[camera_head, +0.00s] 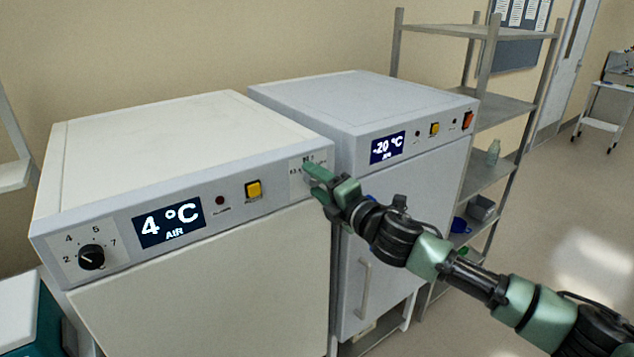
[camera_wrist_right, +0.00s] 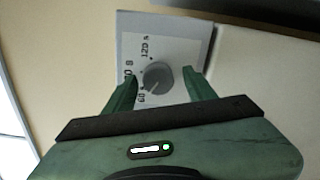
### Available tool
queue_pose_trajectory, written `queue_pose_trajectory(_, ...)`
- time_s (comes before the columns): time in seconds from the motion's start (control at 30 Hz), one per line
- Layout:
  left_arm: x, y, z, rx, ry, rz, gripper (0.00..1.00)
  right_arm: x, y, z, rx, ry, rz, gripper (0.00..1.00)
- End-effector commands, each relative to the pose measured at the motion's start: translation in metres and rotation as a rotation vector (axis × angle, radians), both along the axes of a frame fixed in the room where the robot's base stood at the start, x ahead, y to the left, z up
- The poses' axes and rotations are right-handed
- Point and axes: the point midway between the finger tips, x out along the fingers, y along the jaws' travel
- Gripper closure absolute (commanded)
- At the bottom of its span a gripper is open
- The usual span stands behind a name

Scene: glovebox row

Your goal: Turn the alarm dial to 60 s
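The alarm dial (camera_wrist_right: 157,75) is a grey round knob on a light plate (camera_wrist_right: 181,48) in the right wrist view. Printed marks around it include 60 at the lower left and 120 s at the top. I cannot tell surely which mark its pointer faces. In the head view its plate (camera_head: 296,182) is at the right end of the 4 °C unit's panel, and my gripper hides the knob. My right gripper (camera_head: 314,173) is green and in front of the plate. Its fingers (camera_wrist_right: 160,92) are open, one on each side of the knob, with gaps. My left gripper is not in view.
A metal shelf rack (camera_head: 505,108) is behind.

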Motion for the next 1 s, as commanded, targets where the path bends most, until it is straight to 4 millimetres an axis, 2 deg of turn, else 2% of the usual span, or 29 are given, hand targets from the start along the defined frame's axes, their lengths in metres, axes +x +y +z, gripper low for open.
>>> queue_pose_trajectory(0.27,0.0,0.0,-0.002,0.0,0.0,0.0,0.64,-0.003,-0.003,0.0,0.002,-0.001,0.001,0.45)
queue_pose_trajectory(0.7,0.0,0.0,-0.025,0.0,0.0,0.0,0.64,-0.054,-0.041,-0.002,0.0,0.0,-0.001,0.45)
queue_pose_trajectory(1.0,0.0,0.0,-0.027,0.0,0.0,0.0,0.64,-0.063,-0.046,0.0,0.001,0.001,0.0,0.45)
